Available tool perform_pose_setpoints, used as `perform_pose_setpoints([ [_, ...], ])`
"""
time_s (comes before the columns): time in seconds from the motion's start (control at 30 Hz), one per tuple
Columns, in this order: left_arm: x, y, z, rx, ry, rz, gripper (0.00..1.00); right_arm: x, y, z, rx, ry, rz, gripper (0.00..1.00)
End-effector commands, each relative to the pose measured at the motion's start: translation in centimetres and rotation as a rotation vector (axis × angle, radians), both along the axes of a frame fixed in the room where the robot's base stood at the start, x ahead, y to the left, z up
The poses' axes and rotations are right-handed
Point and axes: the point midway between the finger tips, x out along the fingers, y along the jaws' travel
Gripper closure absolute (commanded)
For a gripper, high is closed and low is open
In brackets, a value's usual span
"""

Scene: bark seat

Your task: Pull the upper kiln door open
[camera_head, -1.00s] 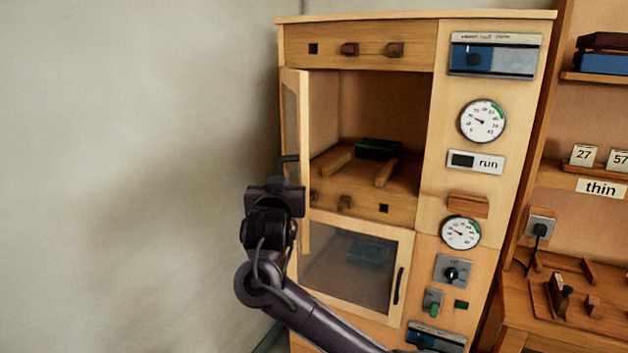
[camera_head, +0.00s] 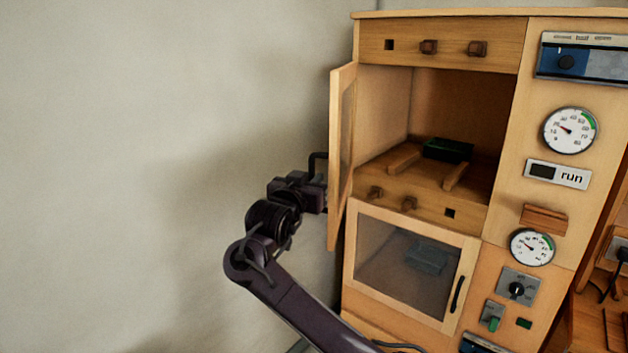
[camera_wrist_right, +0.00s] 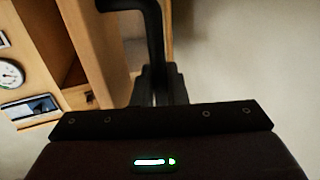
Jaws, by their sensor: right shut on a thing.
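The upper kiln door (camera_head: 334,130) has a pale wood frame with a glass pane and stands swung wide open to the left of the upper chamber (camera_head: 462,112). Its dark handle (camera_head: 318,160) sits on the door's outer face. My right gripper (camera_head: 318,188) is shut on this handle, coming in from the left side of the door. In the right wrist view the black bent handle (camera_wrist_right: 153,40) runs down between the closed fingers (camera_wrist_right: 158,85). My left gripper is in neither view.
The lower glazed door (camera_head: 412,262) is shut. A dark green tray (camera_head: 448,149) rests on wooden rails in the upper chamber. Dials and a run panel (camera_head: 557,174) are on the kiln's right side. A bare wall (camera_head: 150,120) lies left of the arm.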

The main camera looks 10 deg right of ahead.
Motion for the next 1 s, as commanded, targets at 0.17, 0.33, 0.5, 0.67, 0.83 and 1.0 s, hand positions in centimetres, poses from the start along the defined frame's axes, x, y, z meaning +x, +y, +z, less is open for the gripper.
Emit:
perform_pose_setpoints([
  [0.17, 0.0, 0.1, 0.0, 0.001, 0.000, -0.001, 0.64, 0.0, -0.1, 0.4, -0.002, -0.007, -0.001, 1.00],
  [0.33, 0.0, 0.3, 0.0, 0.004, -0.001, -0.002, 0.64, 0.0, -0.1, 0.4, -0.002, -0.007, -0.001, 0.83],
  [0.5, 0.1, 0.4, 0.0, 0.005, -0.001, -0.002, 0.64, 0.0, -0.1, 0.2, -0.001, -0.004, 0.000, 0.83],
  [0.67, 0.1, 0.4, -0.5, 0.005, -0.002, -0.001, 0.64, -0.7, 0.5, -0.1, 0.000, -0.004, 0.003, 0.83],
  [0.83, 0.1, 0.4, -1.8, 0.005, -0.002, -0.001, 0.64, -3.0, 2.0, -0.2, 0.003, -0.007, 0.005, 0.83],
  [1.0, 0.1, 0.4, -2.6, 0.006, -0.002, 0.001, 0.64, -5.3, 3.4, -0.1, 0.004, -0.005, 0.006, 0.83],
])
